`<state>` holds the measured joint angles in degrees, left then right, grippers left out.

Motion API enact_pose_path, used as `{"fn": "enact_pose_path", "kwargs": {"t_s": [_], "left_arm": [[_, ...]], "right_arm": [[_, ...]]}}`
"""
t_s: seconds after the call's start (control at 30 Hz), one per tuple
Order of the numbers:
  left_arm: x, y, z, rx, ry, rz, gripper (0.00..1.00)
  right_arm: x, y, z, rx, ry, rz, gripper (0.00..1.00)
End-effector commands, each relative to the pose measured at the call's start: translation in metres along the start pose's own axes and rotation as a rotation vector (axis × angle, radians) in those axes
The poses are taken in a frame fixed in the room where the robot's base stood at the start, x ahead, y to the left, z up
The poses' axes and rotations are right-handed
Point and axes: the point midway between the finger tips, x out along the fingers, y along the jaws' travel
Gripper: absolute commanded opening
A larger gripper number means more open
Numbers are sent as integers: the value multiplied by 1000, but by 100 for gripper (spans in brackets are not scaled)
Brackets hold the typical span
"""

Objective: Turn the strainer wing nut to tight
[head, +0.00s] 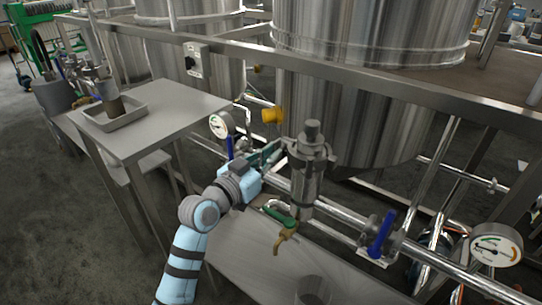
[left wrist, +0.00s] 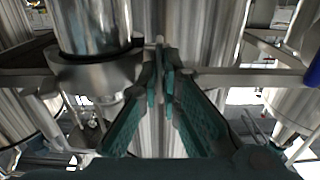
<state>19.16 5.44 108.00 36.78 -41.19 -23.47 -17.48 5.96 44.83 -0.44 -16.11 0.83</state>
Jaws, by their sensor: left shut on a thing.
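The strainer (head: 306,180) is an upright steel cylinder on the pipe, with a clamp ring near its top. In the left wrist view its body (left wrist: 95,28) and the clamp ring (left wrist: 98,72) fill the upper left. My left gripper (head: 278,150) reaches the left side of the clamp. In the left wrist view its green fingers (left wrist: 165,82) come together on a small grey piece, the wing nut (left wrist: 159,50), beside the ring. The fingertips hide most of the nut, so its angle is hard to tell. My right gripper is not in view.
A green-handled tap (head: 285,238) hangs below the strainer. A blue-handled valve (head: 380,235) and a gauge (head: 496,245) are to the right. Another gauge (head: 221,124) stands behind my left arm. A steel table (head: 180,100) with a tray (head: 128,118) is at left.

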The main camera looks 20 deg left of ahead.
Motion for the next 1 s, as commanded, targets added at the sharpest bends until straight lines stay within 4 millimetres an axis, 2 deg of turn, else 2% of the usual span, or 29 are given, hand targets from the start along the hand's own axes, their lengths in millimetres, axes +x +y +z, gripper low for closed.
{"fn": "enact_pose_path", "kwargs": {"t_s": [0.23, 0.27, 0.37, 0.67, 0.77, 0.87, 1.0], "left_arm": [[0, 0, 0, -1, -1, 1, 0], [0, 0, 0, -2, -1, 1, 10], [0, 0, 0, -2, 0, 0, 26], [-1, 0, 0, -2, 0, 0, 26], [-11, -1, 1, 0, -1, -1, 26], [-34, 0, 1, 2, -2, 0, 26], [-74, -1, 2, 6, -4, -2, 26]], "right_arm": [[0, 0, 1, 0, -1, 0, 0], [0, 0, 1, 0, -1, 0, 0], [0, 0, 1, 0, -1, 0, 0], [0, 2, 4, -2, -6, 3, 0], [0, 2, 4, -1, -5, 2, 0], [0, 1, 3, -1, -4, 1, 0], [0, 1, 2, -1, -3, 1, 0]]}}
